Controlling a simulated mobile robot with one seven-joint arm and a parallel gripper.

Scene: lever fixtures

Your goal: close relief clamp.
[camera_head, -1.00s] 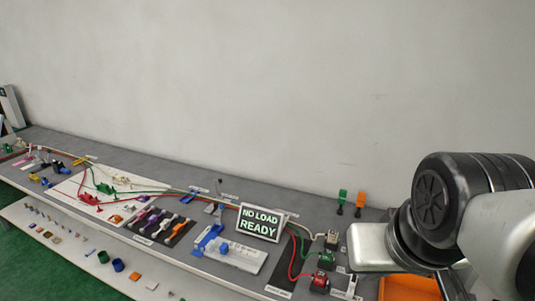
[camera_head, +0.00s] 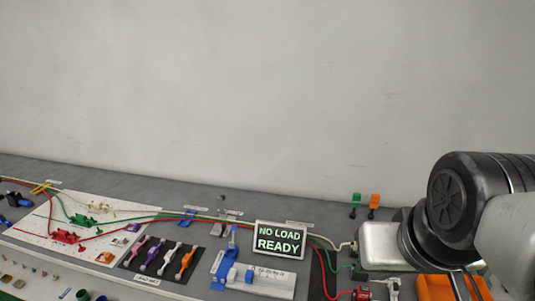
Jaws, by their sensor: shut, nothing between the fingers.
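No label that I can read names the relief clamp, so I cannot tell which fixture it is. A small blue fixture (camera_head: 187,217) stands along the red and green cables at the back of the bench, with a grey piece (camera_head: 216,230) to its right. A larger blue lever fixture (camera_head: 226,266) stands left of the display, with an upright blue and grey lever. My arm (camera_head: 455,215) fills the right side.
A display (camera_head: 279,241) reads "NO LOAD READY". A white board (camera_head: 33,228) with red and green fixtures lies left. A black mat (camera_head: 134,262) holds several coloured levers. An orange bin (camera_head: 436,288) is below my arm. A plain wall stands behind the bench.

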